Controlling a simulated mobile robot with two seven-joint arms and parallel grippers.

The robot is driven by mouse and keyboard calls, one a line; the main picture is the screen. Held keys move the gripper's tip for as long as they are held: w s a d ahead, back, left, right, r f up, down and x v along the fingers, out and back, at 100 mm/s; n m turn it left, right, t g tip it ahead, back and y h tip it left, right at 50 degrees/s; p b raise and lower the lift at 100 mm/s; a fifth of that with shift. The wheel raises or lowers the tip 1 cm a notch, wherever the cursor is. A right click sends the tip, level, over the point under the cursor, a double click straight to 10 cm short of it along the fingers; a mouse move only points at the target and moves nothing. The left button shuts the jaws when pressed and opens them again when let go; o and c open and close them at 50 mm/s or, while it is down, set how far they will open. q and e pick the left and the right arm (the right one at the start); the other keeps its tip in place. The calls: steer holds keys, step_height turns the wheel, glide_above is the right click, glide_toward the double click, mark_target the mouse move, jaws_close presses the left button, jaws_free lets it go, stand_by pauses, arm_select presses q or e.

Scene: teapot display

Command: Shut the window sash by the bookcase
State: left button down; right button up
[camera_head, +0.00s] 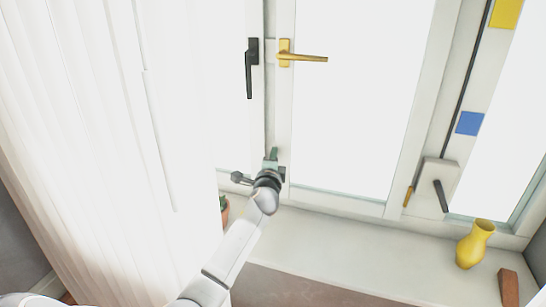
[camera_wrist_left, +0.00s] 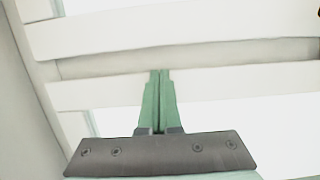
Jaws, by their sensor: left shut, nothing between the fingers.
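A white-framed window fills the middle of the head view. One sash (camera_head: 402,176) has a gold handle (camera_head: 307,57) that lies level. To its left, a black handle (camera_head: 250,68) points down on the neighbouring frame. I cannot tell whether a sash stands ajar. No bookcase is in view. My left gripper (camera_head: 272,154) is shut and empty, in front of the lower frame between these two handles. In the left wrist view its green fingers (camera_wrist_left: 160,75) are together before white frame bars (camera_wrist_left: 220,40); contact is unclear. My right gripper is not in view.
A white curtain (camera_head: 85,130) hangs at the left. The sill (camera_head: 330,240) holds a yellow vase (camera_head: 475,244) and a brown block (camera_head: 509,287) at the right. A potted plant (camera_head: 224,207) is partly hidden beside my left arm. Another black handle (camera_head: 440,196) is at the right.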

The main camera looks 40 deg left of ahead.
arm_select(q)
steer(key=v, duration=0.7)
steer(key=shift+s+d, duration=0.15)
steer(key=shift+s, duration=0.05)
